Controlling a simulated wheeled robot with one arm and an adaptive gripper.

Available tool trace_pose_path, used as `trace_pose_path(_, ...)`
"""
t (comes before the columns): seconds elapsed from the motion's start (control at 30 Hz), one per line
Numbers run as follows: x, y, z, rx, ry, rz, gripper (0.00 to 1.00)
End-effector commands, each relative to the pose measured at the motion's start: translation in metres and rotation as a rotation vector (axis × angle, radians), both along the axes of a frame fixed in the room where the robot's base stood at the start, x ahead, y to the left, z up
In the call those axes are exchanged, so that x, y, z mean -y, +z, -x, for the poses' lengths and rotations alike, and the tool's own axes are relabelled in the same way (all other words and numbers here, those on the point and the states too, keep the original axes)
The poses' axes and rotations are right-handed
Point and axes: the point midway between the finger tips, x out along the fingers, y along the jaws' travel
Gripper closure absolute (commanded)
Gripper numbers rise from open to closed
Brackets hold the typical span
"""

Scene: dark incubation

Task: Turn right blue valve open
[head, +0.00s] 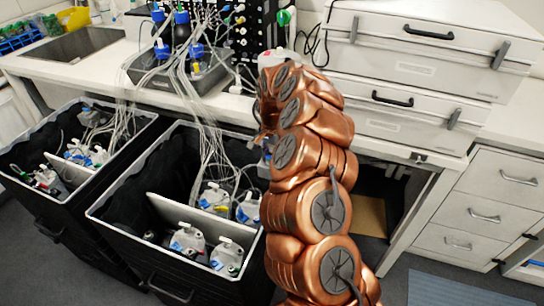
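Several blue caps or valve-like fittings sit on the tubed bottles on the bench. One blue fitting (196,50) is at the right of the front pair, and another blue fitting (162,50) is to its left. Two more blue tops, a blue top (181,17) and a blue top (157,14), stand behind. I cannot tell which one is the right blue valve, or whether it is open. My copper arm rises in front of the bench, to the right of these fittings. My gripper cannot be made out; the arm's far end is hidden behind its own links.
Two black bins, a left bin (48,214) and a right bin (165,272), stand before the bench with tubed bottles inside. Thin tubes hang down to them. Stacked white cases (400,75) are at the right on the bench. Drawers (480,205) stand at the far right.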

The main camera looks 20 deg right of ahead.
Motion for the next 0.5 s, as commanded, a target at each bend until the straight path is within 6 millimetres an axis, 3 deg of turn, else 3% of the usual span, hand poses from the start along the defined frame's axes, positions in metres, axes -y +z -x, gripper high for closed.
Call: trace_pose_path(0.5,0.0024,-0.0053,0.0023,-0.009,0.325,0.001,0.92)
